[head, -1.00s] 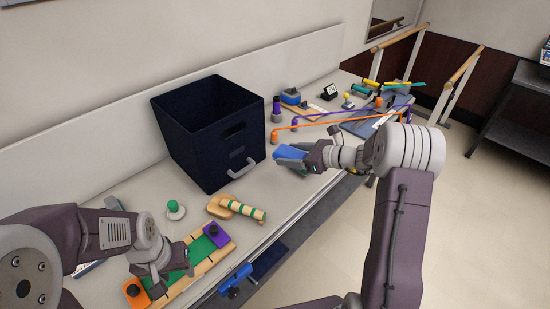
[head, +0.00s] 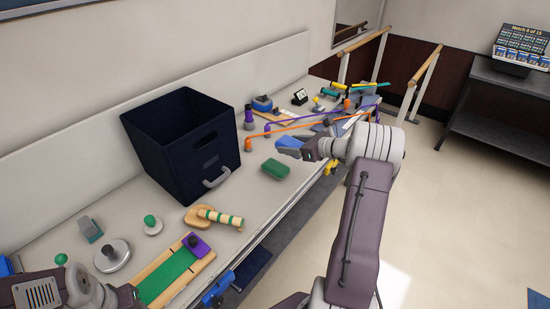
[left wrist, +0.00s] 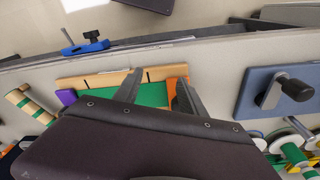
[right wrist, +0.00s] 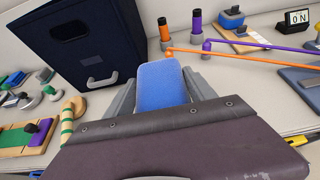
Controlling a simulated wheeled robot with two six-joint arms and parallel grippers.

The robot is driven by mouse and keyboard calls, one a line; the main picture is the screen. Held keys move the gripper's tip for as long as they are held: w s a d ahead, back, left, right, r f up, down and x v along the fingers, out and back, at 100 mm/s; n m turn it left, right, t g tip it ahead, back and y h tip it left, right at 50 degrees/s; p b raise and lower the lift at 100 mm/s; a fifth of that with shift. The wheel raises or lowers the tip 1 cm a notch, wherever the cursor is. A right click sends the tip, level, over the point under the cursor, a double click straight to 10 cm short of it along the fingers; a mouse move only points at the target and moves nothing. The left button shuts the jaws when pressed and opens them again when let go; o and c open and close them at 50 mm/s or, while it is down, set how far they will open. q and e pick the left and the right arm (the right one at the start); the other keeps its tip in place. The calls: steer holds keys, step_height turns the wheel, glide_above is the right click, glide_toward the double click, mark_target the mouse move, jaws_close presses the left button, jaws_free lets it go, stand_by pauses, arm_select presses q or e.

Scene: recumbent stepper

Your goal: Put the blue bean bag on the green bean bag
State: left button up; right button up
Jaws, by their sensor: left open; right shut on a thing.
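The blue bean bag (head: 289,144) is held in my right gripper (head: 302,149), above the table near its front edge. It also shows between the fingers in the right wrist view (right wrist: 161,86). The green bean bag (head: 275,169) lies flat on the table, to the lower left of the blue one in the head view; the two look apart. It does not show in the right wrist view. My left gripper (left wrist: 150,92) is open and empty over the wooden board with the green strip, at the near left end of the table.
A dark blue bin (head: 185,140) stands left of the green bean bag. An orange wire arch (head: 300,133) and a purple one (head: 305,115) stand behind. A wooden piece with a striped handle (head: 212,216) lies nearer. The table around the green bag is clear.

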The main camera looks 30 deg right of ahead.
arm_select(q)
steer(key=shift+w, duration=0.1)
arm_select(e)
steer(key=x, duration=0.5)
steer(key=f+x, duration=0.1)
steer(key=x, duration=0.2)
steer(key=shift+s+a, duration=0.15)
steer(key=shift+s, duration=0.2)
arm_select(q)
steer(key=shift+f, duration=0.1)
arm_select(e)
step_height(320, 180, down, 4)
steer(key=shift+f, duration=0.1)
arm_select(q)
steer(key=shift+f, duration=0.1)
steer(key=shift+f+b, duration=0.15)
steer(key=shift+b, duration=0.15)
arm_select(e)
steer(key=shift+f, duration=0.15)
arm_select(q)
steer(key=shift+f+b, duration=0.35)
steer(key=shift+f, duration=0.05)
arm_select(e)
steer(key=shift+f, duration=0.4)
steer(key=o, duration=1.6)
arm_select(q)
steer(key=shift+r, duration=0.1)
arm_select(e)
steer(key=shift+r, duration=0.1)
